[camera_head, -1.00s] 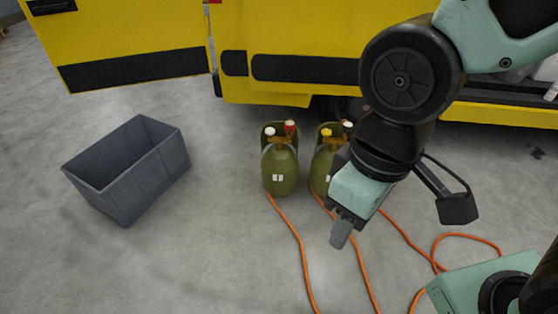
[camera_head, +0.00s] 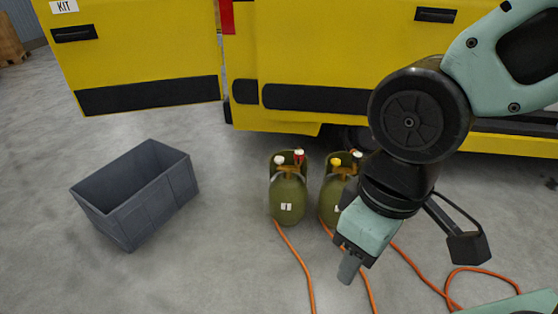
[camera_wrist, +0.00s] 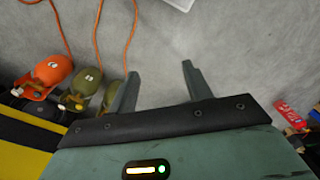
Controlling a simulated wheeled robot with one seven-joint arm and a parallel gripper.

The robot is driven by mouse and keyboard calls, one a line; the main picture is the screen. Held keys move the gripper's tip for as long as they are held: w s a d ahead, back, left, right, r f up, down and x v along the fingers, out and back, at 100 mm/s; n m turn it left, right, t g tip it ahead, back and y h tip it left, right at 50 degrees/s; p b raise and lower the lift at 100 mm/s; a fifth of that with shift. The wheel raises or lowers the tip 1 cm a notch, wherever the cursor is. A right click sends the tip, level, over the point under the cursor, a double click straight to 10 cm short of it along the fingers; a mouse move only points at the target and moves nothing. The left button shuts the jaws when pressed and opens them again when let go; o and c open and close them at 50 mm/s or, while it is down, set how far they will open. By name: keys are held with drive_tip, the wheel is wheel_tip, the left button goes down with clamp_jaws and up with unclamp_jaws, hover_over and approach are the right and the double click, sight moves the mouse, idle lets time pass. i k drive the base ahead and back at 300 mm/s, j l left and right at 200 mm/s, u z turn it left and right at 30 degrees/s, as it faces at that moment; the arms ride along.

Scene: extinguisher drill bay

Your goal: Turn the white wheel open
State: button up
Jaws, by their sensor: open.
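Two olive cylinders stand upright on the floor by the yellow vehicle. The left cylinder (camera_head: 288,198) has a white wheel (camera_head: 279,160) on the left of its top and a red one (camera_head: 298,155) on the right. The right cylinder (camera_head: 328,203), partly behind my arm, has a yellow wheel (camera_head: 336,161) and a small white one (camera_head: 357,154). My gripper (camera_head: 350,270) points down in front of and right of them, apart from both.
A grey open crate (camera_head: 135,195) stands at left on clear floor. Orange hoses (camera_head: 300,262) run from the cylinders across the floor. An orange cylinder (camera_wrist: 53,70) shows in the wrist view. The yellow vehicle (camera_head: 330,50) blocks the back, its door (camera_head: 140,55) swung out left.

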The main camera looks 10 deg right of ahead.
sight(279, 159)
drive_tip(key=i+j+z, duration=0.25)
drive_tip(key=i+j, duration=0.5)
drive_tip(key=i, duration=0.15)
drive_tip(key=i+j+z, duration=0.25)
drive_tip(key=i+j, duration=0.65)
